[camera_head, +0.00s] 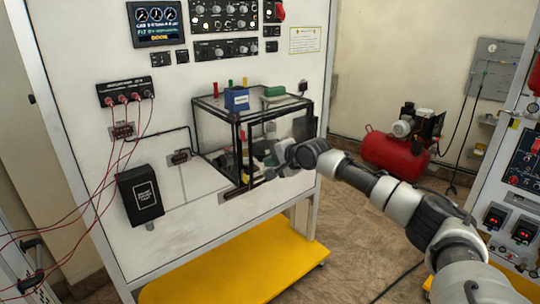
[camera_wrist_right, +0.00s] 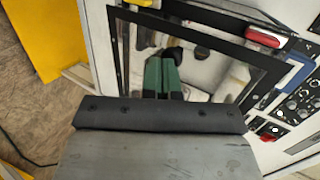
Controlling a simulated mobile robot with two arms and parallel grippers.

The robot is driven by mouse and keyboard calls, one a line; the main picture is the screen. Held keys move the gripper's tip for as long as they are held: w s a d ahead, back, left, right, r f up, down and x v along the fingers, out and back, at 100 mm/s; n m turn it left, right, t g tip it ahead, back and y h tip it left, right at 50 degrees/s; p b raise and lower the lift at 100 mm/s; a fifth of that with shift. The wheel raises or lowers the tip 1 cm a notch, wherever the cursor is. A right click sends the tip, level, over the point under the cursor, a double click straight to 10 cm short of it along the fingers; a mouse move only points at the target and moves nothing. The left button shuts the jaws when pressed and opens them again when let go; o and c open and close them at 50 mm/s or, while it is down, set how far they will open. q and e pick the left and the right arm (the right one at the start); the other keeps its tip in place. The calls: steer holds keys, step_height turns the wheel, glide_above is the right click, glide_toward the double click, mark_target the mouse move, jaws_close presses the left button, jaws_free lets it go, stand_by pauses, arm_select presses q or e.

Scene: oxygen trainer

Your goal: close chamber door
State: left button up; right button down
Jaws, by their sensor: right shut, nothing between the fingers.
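The chamber (camera_head: 213,104) is a clear box with a black frame, fixed to the white upright panel. Its black-framed clear door shows in the right wrist view (camera_wrist_right: 205,38), with pale and dark parts visible through the pane. I cannot tell from these views how far the door stands open. My right gripper (camera_wrist_right: 162,72) is shut and empty, its green fingertips together in front of the clear pane. I cannot tell whether they touch it. In the head view my right arm reaches in from the right, and its wrist hides part of the chamber's front right side.
A blue block (camera_head: 236,99) and a green block (camera_head: 274,91) sit on top of the chamber. A black box (camera_head: 140,195) and red cables (camera_head: 118,150) are on the panel's left. A yellow base (camera_head: 235,265) lies below. A red compressor (camera_head: 392,153) stands behind my arm.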

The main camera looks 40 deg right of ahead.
mark_target(262, 157)
steer(key=shift+w, duration=0.2)
steer(key=shift+w+a+r+p, duration=0.1)
steer(key=shift+w+a+p, duration=0.15)
steer(key=shift+w, duration=0.4)
steer(key=shift+w+a+r+p, duration=0.15)
steer(key=shift+w+a, duration=0.1)
steer(key=shift+w, duration=0.35)
steer(key=shift+s, duration=0.1)
